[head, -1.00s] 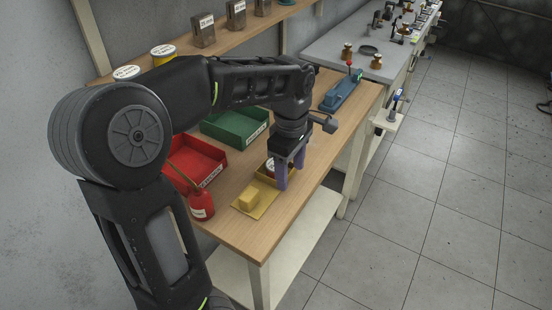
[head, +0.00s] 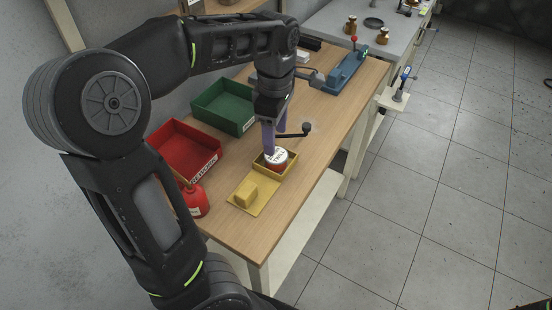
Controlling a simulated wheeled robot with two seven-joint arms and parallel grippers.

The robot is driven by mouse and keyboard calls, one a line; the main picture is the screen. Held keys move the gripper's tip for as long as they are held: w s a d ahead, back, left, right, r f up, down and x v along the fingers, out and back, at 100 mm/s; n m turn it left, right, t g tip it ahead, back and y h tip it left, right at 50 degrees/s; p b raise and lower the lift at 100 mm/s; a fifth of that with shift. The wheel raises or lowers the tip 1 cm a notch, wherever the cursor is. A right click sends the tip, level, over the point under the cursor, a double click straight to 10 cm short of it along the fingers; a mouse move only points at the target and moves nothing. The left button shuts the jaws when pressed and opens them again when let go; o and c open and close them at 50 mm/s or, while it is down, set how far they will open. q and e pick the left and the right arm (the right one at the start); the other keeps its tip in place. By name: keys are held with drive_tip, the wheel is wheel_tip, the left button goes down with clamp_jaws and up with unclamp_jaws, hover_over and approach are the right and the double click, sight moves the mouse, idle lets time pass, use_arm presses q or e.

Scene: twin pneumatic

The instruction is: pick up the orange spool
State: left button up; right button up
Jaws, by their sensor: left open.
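I cannot make out a clearly orange spool. A round tin-like piece (head: 276,157) with a white labelled top and a red side sits in a small yellow tray (head: 288,172) on the wooden bench. Two copper-brown spool-shaped pieces, one (head: 351,25) and another (head: 383,36), stand on the grey bench at the back. My left gripper (head: 274,150) points down with its purple fingers open. The fingertips are just above or beside the white top; contact is unclear, and they partly cover it. My right gripper is out of view.
A yellow plate with a block (head: 245,195) lies in front of the tray. A red bin (head: 185,153), a green bin (head: 224,107) and a red can (head: 195,201) stand left. A dark knobbed rod (head: 306,128) shows beside my fingers. A blue fixture (head: 345,72) stands farther back.

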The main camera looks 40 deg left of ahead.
sight(276, 155)
use_arm(q)
drive_tip(key=shift+f, duration=0.3)
drive_tip(key=shift+f, duration=2.65)
drive_tip(key=c, duration=1.1)
drive_tip(key=shift+c, duration=0.2)
drive_tip(key=shift+r, duration=0.1)
wheel_tip(276, 155, up, 10)
